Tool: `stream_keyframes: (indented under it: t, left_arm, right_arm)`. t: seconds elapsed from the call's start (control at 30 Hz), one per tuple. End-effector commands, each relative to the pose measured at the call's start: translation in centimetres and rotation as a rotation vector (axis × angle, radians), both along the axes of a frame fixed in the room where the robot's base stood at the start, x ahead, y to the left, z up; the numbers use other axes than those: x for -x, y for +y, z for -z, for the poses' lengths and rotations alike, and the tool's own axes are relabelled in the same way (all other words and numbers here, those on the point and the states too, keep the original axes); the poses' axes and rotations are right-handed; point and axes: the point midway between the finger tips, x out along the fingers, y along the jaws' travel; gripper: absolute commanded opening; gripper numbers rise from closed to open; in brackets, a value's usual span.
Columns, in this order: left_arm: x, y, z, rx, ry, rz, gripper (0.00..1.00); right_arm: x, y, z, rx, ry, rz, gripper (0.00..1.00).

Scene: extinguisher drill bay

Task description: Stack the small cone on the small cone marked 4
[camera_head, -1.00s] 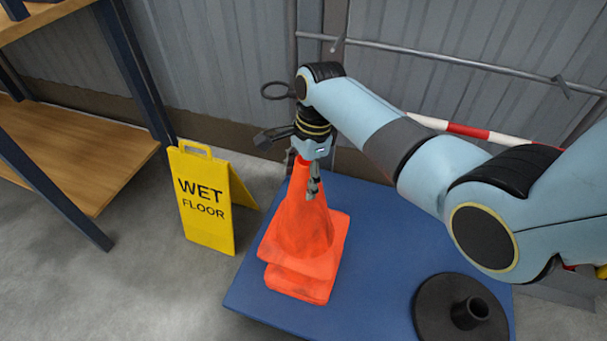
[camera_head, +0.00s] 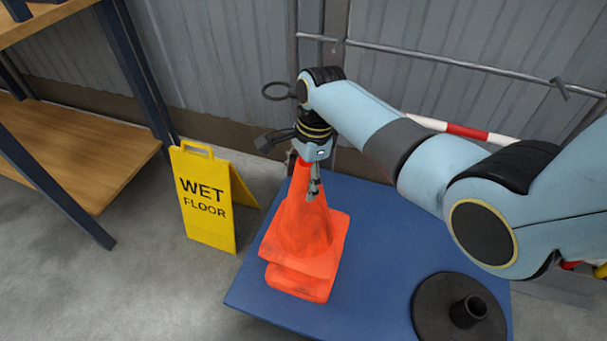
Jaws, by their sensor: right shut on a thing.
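An orange small cone (camera_head: 305,228) stands upright over another orange cone, whose base (camera_head: 300,283) shows just below the upper base. The two bases lie close together and slightly out of line. Most of the lower cone is hidden under the upper one, and no mark 4 shows. My right gripper (camera_head: 304,180) comes down from above and is shut on the tip of the upper cone. Its fingers lie along the cone's top. My left gripper is not in view.
The cones are on a blue platform (camera_head: 375,235). A black round base with a short tube (camera_head: 440,310) is at its front right. A yellow wet floor sign (camera_head: 205,200) stands to the left, near a wooden shelf (camera_head: 80,150). A red and white bar (camera_head: 465,131) is behind.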

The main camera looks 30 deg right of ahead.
Motion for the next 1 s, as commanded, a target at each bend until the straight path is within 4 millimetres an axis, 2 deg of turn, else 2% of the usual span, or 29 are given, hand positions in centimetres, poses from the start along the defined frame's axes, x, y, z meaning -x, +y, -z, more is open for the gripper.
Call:
stream_keyframes:
  t: [0.37,1.0]
  left_arm:
    - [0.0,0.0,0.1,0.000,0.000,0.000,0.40]
    - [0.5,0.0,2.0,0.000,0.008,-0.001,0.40]
  right_arm:
    - [-0.1,0.0,0.1,0.000,-0.001,0.000,0.04]
    - [0.0,0.0,3.3,0.000,0.000,0.000,0.04]
